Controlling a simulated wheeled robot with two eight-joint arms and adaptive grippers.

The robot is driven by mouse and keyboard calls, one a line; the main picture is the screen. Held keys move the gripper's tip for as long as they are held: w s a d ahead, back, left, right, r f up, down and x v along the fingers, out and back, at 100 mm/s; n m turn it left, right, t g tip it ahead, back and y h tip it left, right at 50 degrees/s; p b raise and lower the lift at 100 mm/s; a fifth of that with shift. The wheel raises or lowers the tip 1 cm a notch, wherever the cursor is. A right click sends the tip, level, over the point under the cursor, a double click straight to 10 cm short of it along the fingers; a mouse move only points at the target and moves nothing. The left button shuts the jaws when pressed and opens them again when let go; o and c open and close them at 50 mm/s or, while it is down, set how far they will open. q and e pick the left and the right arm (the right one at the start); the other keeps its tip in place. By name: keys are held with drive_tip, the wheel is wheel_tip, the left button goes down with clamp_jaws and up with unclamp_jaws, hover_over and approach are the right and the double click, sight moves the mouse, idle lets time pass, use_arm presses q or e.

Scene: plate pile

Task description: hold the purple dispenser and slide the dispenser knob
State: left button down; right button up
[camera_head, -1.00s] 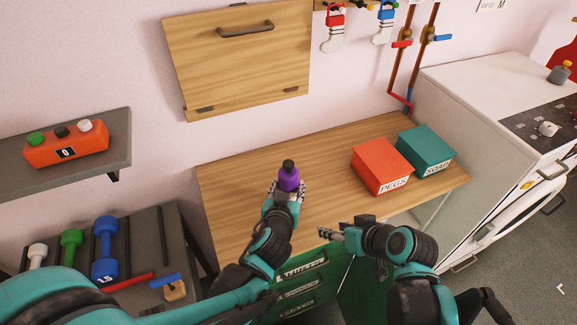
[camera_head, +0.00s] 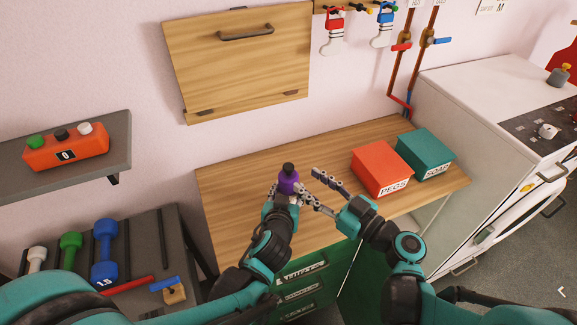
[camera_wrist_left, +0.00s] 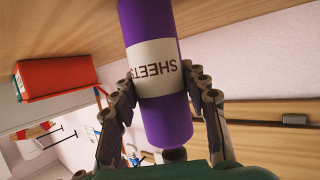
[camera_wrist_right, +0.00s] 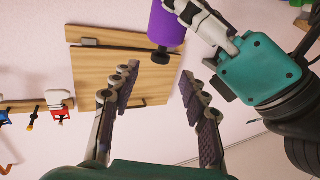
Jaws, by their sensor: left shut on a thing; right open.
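The purple dispenser (camera_head: 288,181) is a cylinder with a dark knob (camera_head: 288,168) on top, above the wooden counter. My left gripper (camera_head: 284,192) is shut on it. In the left wrist view the dispenser (camera_wrist_left: 168,118) has a white SHEETS label and lies between the fingers (camera_wrist_left: 165,110); its knob (camera_wrist_left: 174,154) is partly hidden at the bottom. My right gripper (camera_head: 322,190) is open and empty, just right of the dispenser. In the right wrist view the dispenser (camera_wrist_right: 167,27) and its knob (camera_wrist_right: 160,57) show beyond the open fingers (camera_wrist_right: 157,85), not between their tips.
The wooden counter (camera_head: 240,205) has bare room around the dispenser. A red PEGS box (camera_head: 380,170) and a teal SOAP box (camera_head: 424,153) stand on its right. A wooden wall cabinet (camera_head: 240,70) hangs behind. A shelf (camera_head: 120,150) with an orange button box (camera_head: 65,150) is at left.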

sight(293, 170)
drive_tip(key=x, duration=0.8)
clamp_jaws()
